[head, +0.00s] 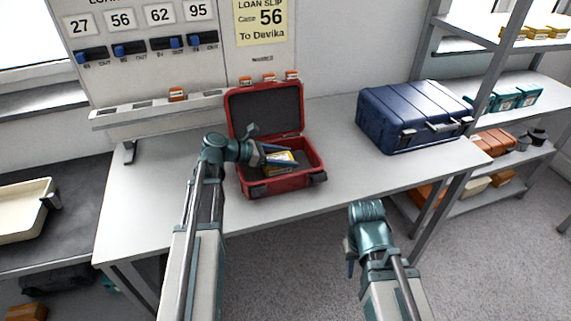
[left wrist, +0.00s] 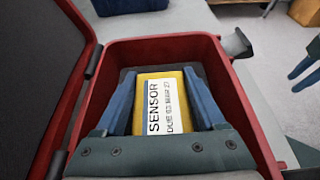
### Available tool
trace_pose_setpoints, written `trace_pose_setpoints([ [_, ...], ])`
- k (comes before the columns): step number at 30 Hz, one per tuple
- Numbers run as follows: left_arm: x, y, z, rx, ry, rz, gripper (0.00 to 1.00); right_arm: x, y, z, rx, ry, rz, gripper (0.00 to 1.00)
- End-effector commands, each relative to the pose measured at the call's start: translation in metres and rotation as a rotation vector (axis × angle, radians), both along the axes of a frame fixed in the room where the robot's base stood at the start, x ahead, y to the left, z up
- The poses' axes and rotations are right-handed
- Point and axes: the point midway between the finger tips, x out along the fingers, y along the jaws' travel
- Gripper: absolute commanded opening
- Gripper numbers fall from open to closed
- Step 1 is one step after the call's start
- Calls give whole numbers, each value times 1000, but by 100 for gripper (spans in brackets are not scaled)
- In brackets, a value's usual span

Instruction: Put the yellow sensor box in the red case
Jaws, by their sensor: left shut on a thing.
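The red case (head: 258,188) stands open on the table, its lid tilted up at the back. In the left wrist view its red rim (left wrist: 160,42) surrounds my left gripper (left wrist: 160,95). The yellow sensor box (left wrist: 170,77), with a white "SENSOR" label, is between the two blue fingers, inside the case opening. In the head view the sensor box (head: 280,158) shows partly behind my left gripper (head: 280,154). Whether the box touches the case floor I cannot tell. My right gripper (head: 352,250) hangs in front of the table, partly hidden by its own wrist.
A closed blue case (head: 400,112) stands on the table at the right. A loan board (head: 160,45) with blue switches and a slip reading "Case 56 To Devika" is behind. Shelves (head: 525,90) stand at the right, and a cream tray (head: 22,210) at the left. The table's left part is clear.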

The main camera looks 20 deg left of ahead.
Motion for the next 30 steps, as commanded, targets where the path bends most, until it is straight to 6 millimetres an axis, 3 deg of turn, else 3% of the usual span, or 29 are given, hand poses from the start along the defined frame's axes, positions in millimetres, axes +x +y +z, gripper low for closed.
trace_pose_setpoints([
  [12,0,0,-7,-1,-1,0,8,0,0,-7,0,0,0,36],
  [13,0,0,-6,0,0,0,76,0,0,-6,0,0,0,36],
  [17,0,0,-5,0,0,0,99,0,0,-5,0,0,0,36],
  [27,0,1,1,0,0,0,100,0,0,1,0,0,0,36],
  [30,-8,13,7,0,1,4,100,0,0,7,0,0,0,36],
])
